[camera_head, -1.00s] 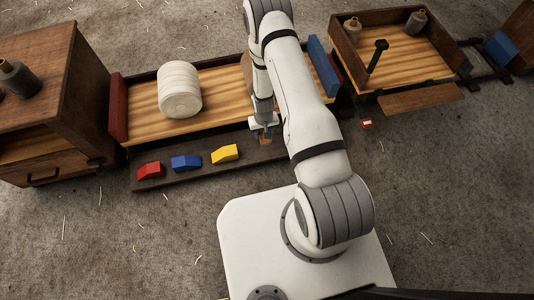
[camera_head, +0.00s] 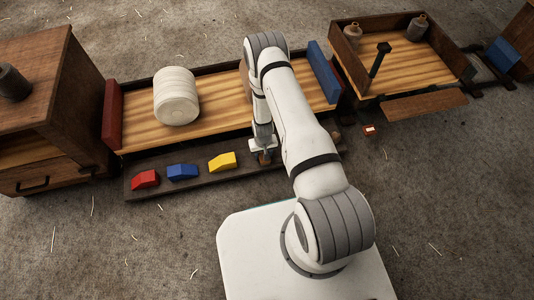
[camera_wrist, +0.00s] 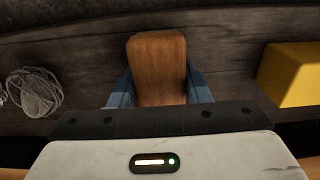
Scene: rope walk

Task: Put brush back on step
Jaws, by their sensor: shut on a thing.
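The brush shows as a brown wooden block (camera_wrist: 157,68) between the blue-grey fingers of my gripper (camera_wrist: 158,92) in the wrist view; its bristles are hidden. My gripper (camera_head: 263,154) is shut on it. In the head view the brush (camera_head: 264,158) is a small brown patch under the gripper. The step (camera_head: 205,186) is the long dark ledge along the bench's front. The brush is over the step, right of the yellow block; I cannot tell whether it touches the surface.
A red block (camera_head: 145,179), a blue block (camera_head: 183,172) and a yellow block (camera_head: 222,161) stand on the step. A grey ball of twine (camera_wrist: 35,91) lies left in the wrist view. A pale coil (camera_head: 176,96) stands on the bench. A cabinet (camera_head: 60,90) stands at left.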

